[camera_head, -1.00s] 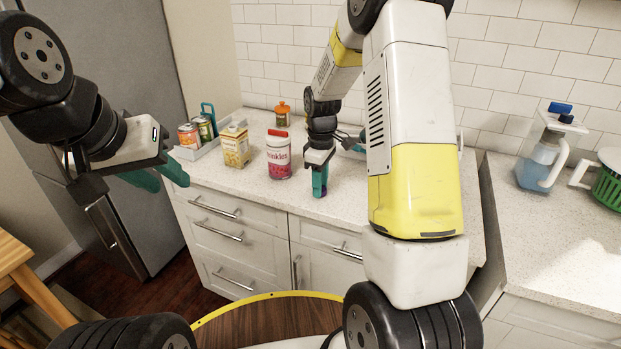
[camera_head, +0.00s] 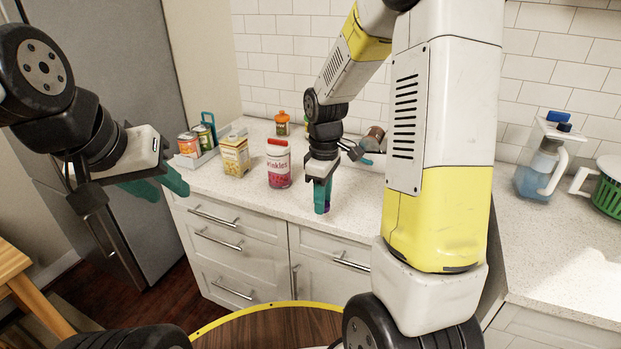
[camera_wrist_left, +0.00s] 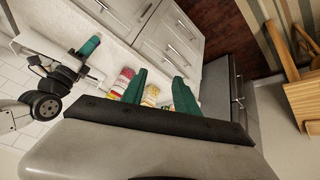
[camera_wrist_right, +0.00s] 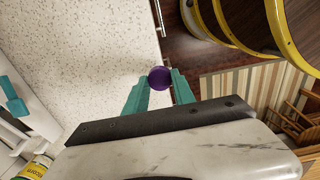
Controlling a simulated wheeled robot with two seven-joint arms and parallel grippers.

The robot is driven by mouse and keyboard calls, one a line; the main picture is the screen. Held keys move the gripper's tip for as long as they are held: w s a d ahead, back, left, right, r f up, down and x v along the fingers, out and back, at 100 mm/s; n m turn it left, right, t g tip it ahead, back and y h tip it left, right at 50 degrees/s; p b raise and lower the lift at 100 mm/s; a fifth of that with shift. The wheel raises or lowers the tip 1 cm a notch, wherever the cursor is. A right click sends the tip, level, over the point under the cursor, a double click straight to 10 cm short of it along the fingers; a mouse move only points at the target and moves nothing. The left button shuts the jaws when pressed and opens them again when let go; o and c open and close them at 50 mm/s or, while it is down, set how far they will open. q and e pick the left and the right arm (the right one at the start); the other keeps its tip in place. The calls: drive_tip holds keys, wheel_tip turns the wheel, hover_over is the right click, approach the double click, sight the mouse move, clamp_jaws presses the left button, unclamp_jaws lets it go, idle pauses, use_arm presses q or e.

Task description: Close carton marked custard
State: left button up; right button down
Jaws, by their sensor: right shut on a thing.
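The likely custard carton (camera_head: 235,157), yellow and white, stands upright on the counter; its lettering is too small to read. Its top is hard to make out. My right gripper (camera_head: 322,208) is shut on a small round purple piece (camera_wrist_right: 160,77), which looks like a cap, held near the counter's front edge. It is to the right of the carton, with a jar between them. My left gripper (camera_head: 166,188) is open and empty, in front of the counter's left end. Its parted fingers show in the left wrist view (camera_wrist_left: 160,90).
The pink jar (camera_head: 279,166) with a red lid stands right of the carton. A tray (camera_head: 196,161) with cans is at the left, and an orange-capped bottle (camera_head: 282,124) stands behind. A jug (camera_head: 541,160) is far right. Bare counter (camera_head: 350,212) lies around my right gripper.

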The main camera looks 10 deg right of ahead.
drive_tip(key=s+a, duration=0.1)
drive_tip(key=s, duration=0.6)
drive_tip(key=shift+s+r, duration=0.35)
drive_tip(key=shift+s, duration=0.05)
